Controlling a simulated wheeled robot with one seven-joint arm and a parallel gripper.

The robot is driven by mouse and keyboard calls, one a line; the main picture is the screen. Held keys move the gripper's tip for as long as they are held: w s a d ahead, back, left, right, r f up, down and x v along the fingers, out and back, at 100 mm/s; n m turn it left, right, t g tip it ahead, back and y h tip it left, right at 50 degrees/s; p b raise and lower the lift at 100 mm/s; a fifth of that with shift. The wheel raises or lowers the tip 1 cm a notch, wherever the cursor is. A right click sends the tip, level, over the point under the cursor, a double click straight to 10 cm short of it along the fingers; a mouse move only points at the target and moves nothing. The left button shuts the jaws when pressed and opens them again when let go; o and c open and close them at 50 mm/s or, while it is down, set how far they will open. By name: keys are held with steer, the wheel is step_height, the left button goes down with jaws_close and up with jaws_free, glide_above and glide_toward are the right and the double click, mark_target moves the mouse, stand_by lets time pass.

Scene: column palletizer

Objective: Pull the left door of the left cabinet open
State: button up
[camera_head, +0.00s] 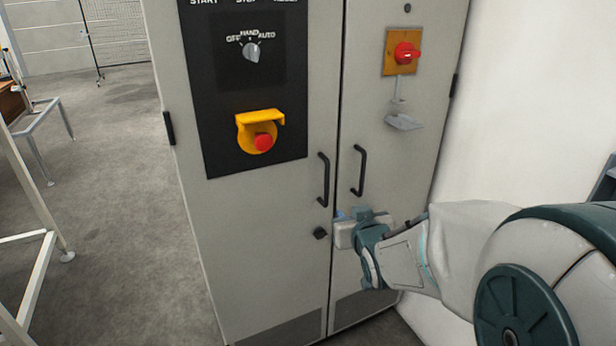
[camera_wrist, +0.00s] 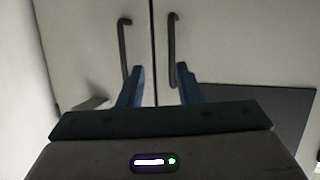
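The left door (camera_head: 270,235) of the grey cabinet is shut against the right door (camera_head: 405,185). The left door carries a black vertical handle (camera_head: 323,180), and the right door has a matching handle (camera_head: 358,171). My gripper (camera_head: 350,213) is in front of the doors, just below the handles near the seam. The wrist view seems turned upside down, so the left door's handle (camera_wrist: 172,50) appears on the right there. My gripper (camera_wrist: 161,67) shows two blue fingers spread apart with nothing held. The right-hand fingertip appears close beside that handle; contact cannot be told.
The left door has a black control panel (camera_head: 205,100) with a yellow-guarded red button (camera_head: 262,142). The right door has a red switch (camera_head: 406,53) and a small grey shelf (camera_head: 404,122) jutting out. Open grey floor (camera_head: 120,180) lies left, beyond a white frame (camera_head: 30,280).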

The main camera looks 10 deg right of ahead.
mark_target(328, 182)
steer(key=w+t, duration=0.1)
steer(key=w, duration=0.4)
steer(key=w+a+t+y+b, duration=0.1)
steer(key=w, duration=0.4)
steer(key=w+a+t+y, duration=0.1)
steer(key=w, duration=0.4)
steer(key=shift+w+a+f+n+t+b, duration=0.2)
steer(key=shift+w+n+t+b, duration=0.1)
steer(key=shift+w+n+b, duration=0.1)
steer(key=shift+s, duration=0.1)
jaws_close()
